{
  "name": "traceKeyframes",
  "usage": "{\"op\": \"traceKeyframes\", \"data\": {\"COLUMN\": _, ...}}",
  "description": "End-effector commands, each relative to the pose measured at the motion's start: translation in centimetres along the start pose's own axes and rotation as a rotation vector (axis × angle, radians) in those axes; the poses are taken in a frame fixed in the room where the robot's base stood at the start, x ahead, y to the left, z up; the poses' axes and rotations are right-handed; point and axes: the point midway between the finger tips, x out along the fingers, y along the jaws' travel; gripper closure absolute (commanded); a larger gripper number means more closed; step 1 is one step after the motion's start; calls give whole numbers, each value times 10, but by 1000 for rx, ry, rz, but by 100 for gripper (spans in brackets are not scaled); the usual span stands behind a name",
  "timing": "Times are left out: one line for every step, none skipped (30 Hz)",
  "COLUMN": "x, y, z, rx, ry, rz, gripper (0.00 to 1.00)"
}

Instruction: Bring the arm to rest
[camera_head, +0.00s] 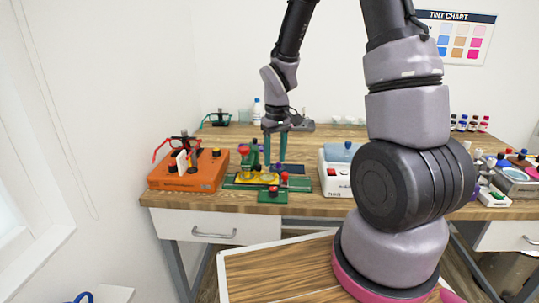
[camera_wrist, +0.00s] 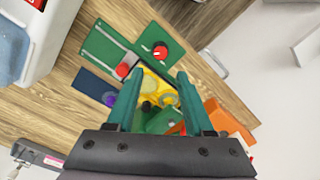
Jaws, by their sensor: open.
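My gripper (camera_head: 275,163) is at the end of my arm, which reaches over the wooden table (camera_head: 325,132). Its two teal fingers point down and stand apart, open. They are above or beside a green device with a yellow plate (camera_head: 258,178); I cannot tell whether they touch it. In the wrist view, the gripper (camera_wrist: 160,75) shows both fingertips over the yellow part (camera_wrist: 152,83), with a clear gap and nothing visibly held. Part of the green device is hidden behind the fingers.
An orange box (camera_head: 188,171) with black and red fittings stands left of the device. A white unit with a blue top (camera_head: 333,180) stands to the right. Small bottles (camera_head: 472,124) and a tray (camera_head: 519,178) are at far right. Free tabletop shows behind the device.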

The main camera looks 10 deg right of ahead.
Motion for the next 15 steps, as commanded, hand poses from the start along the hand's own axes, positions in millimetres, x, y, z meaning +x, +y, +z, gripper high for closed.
{"op": "traceKeyframes", "data": {"x": -5, "y": 1, "z": 0, "rx": 7, "ry": 8, "rz": 2, "gripper": 48}}
{"op": "traceKeyframes", "data": {"x": -9, "y": 2, "z": 0, "rx": 14, "ry": 14, "rz": 3, "gripper": 48}}
{"op": "traceKeyframes", "data": {"x": -18, "y": 3, "z": 0, "rx": 27, "ry": 28, "rz": 6, "gripper": 48}}
{"op": "traceKeyframes", "data": {"x": -26, "y": 4, "z": 1, "rx": 41, "ry": 41, "rz": 8, "gripper": 48}}
{"op": "traceKeyframes", "data": {"x": -36, "y": 6, "z": 2, "rx": 57, "ry": 56, "rz": 11, "gripper": 48}}
{"op": "traceKeyframes", "data": {"x": -50, "y": 8, "z": 4, "rx": 84, "ry": 79, "rz": 13, "gripper": 48}}
{"op": "traceKeyframes", "data": {"x": -62, "y": 10, "z": 7, "rx": 106, "ry": 98, "rz": 15, "gripper": 48}}
{"op": "traceKeyframes", "data": {"x": -76, "y": 11, "z": 9, "rx": 130, "ry": 120, "rz": 16, "gripper": 48}}
{"op": "traceKeyframes", "data": {"x": -93, "y": 13, "z": 14, "rx": 164, "ry": 149, "rz": 16, "gripper": 48}}
{"op": "traceKeyframes", "data": {"x": -106, "y": 14, "z": 18, "rx": 188, "ry": 171, "rz": 16, "gripper": 48}}
{"op": "traceKeyframes", "data": {"x": -118, "y": 14, "z": 22, "rx": 213, "ry": 192, "rz": 14, "gripper": 48}}
{"op": "traceKeyframes", "data": {"x": -135, "y": 15, "z": 28, "rx": 246, "ry": 222, "rz": 11, "gripper": 48}}
{"op": "traceKeyframes", "data": {"x": -146, "y": 16, "z": 34, "rx": 272, "ry": 243, "rz": 8, "gripper": 48}}
{"op": "traceKeyframes", "data": {"x": -157, "y": 16, "z": 39, "rx": 296, "ry": 264, "rz": 4, "gripper": 48}}
{"op": "traceKeyframes", "data": {"x": -172, "y": 16, "z": 47, "rx": 327, "ry": 294, "rz": -2, "gripper": 48}}
